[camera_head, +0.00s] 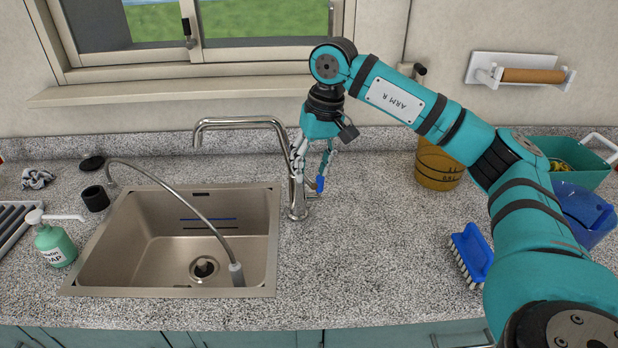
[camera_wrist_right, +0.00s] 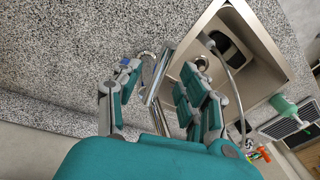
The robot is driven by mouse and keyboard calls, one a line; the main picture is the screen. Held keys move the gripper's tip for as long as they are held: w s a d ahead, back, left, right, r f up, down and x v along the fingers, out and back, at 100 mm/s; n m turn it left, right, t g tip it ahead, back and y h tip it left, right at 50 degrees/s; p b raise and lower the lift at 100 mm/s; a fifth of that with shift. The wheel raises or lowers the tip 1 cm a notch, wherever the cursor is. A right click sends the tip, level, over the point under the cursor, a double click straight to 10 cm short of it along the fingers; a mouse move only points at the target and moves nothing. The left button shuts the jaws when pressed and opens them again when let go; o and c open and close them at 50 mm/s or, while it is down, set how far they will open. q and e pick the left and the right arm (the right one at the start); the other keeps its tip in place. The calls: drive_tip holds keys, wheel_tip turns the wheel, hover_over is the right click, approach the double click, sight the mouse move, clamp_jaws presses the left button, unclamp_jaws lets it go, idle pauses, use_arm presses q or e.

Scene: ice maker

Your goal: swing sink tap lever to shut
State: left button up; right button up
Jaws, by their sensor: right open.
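The chrome sink tap (camera_head: 291,190) stands upright on the counter at the right of the sink, with its spout reaching left over the basin. Its short side lever (camera_head: 313,191) sticks out to the right near the base. My right gripper (camera_head: 309,174) is open and points down at the tap, one finger beside the column and the other over the lever side. A small blue piece shows at that finger's tip; I cannot tell whether it touches the lever. In the wrist view the tap (camera_wrist_right: 158,76) lies between the two fingers (camera_wrist_right: 163,75). My left gripper is out of view.
The steel sink (camera_head: 125,240) has a thin curved hose (camera_head: 190,205) over it. A green soap bottle (camera_head: 54,243) stands at left. A blue brush (camera_head: 470,254), an ochre cup (camera_head: 437,166) and a green bin (camera_head: 572,158) are at right.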

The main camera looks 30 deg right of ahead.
wheel_tip(320, 180, up, 8)
drive_tip(key=s, duration=0.1)
drive_tip(key=shift+d, duration=0.45)
drive_tip(key=shift+f, duration=0.15)
